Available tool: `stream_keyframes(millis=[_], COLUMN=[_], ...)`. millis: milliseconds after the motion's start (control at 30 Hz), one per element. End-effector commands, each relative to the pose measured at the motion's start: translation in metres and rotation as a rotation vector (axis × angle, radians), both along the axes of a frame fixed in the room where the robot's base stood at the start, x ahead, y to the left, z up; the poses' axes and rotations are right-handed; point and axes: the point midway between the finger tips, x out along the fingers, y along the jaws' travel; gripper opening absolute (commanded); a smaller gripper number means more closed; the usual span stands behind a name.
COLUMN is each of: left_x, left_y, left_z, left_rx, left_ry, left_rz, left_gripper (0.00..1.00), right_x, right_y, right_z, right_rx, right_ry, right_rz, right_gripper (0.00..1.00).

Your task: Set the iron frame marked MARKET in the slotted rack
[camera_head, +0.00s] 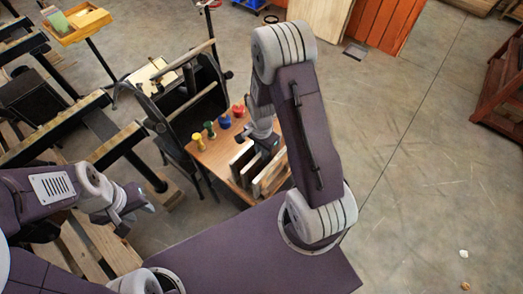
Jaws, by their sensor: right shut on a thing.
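My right gripper (265,141) reaches down over the far side of the slotted rack (258,178), which shows pale upright boards on the small wooden table. The gripper is shut on a dark thing, apparently an iron frame, mostly hidden by the gripper and my arm. No MARKET marking can be read, and I cannot tell whether the frame sits in a slot. My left gripper (138,207) hangs at the left, empty and away from the table; its finger gap is unclear.
Several coloured hand stamps, including a yellow one (198,141) and a blue one (224,121), stand on the table (213,155) left of the rack. A dark hand press (190,95) stands behind.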

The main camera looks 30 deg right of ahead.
Motion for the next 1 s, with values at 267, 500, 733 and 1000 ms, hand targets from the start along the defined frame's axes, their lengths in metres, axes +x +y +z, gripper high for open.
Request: stream_keyframes(millis=[267, 500, 733, 1000], left_x=[0.0000, 0.0000, -0.0001, 0.0000], left_y=[0.0000, 0.0001, 0.0000, 0.0000], left_z=[-0.0011, -0.0025, -0.0032, -0.0035], left_rx=[0.000, 0.000, 0.000, 0.000], left_ry=[0.000, 0.000, 0.000, 0.000], left_rz=[0.000, 0.000, 0.000, 0.000], left_gripper=[0.36, 0.36, 0.36, 0.36], right_x=[0.0004, 0.0004, -0.0004, -0.0009], right_y=[0.0000, 0.0000, 0.0002, 0.0003], right_z=[-0.0015, -0.0039, -0.0056, -0.0061], right_rx=[-0.001, -0.001, 0.001, 0.000], right_ry=[-0.001, -0.001, 0.001, 0.002], right_rz=[0.000, 0.000, 0.000, 0.000], right_gripper=[0.00, 0.00, 0.00, 0.40])
